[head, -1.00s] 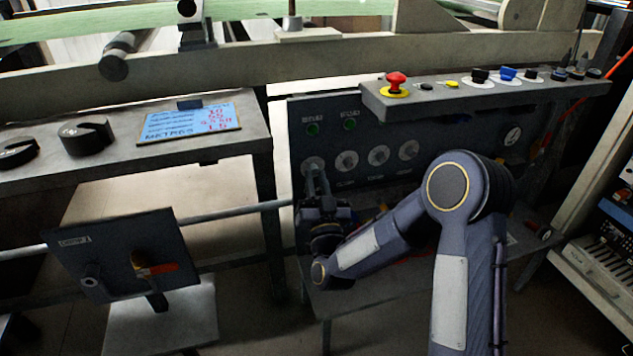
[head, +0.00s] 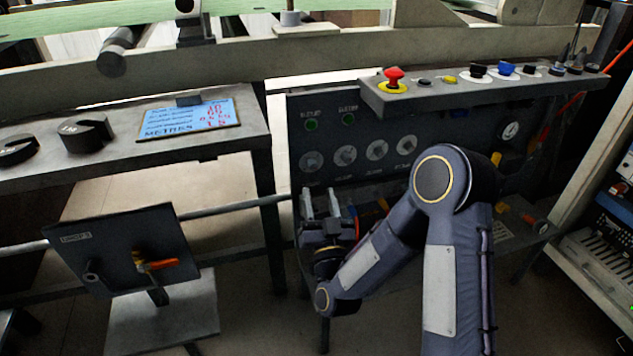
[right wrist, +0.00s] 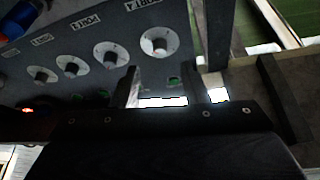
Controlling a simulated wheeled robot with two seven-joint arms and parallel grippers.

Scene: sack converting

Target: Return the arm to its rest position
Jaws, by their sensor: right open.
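My right gripper (head: 321,197) is open and empty, with its two pale fingers pointing up below the leftmost round knob (head: 312,161) of the dark control panel. A gap shows between the fingertips and that knob. In the right wrist view my right gripper (right wrist: 173,88) also has its fingers apart with nothing between them. The panel's row of knobs, such as the nearest one (right wrist: 158,42), lies beyond the fingers there. My right arm is bent in front of the panel and hides part of its lower right side. My left gripper is not in view.
A ledge with a red emergency button (head: 394,77) and several switches juts out above the panel. A grey table (head: 225,142) with a blue display stands at the left. A lever plate (head: 118,245) stands low left. A shelf unit (head: 585,270) stands at the right.

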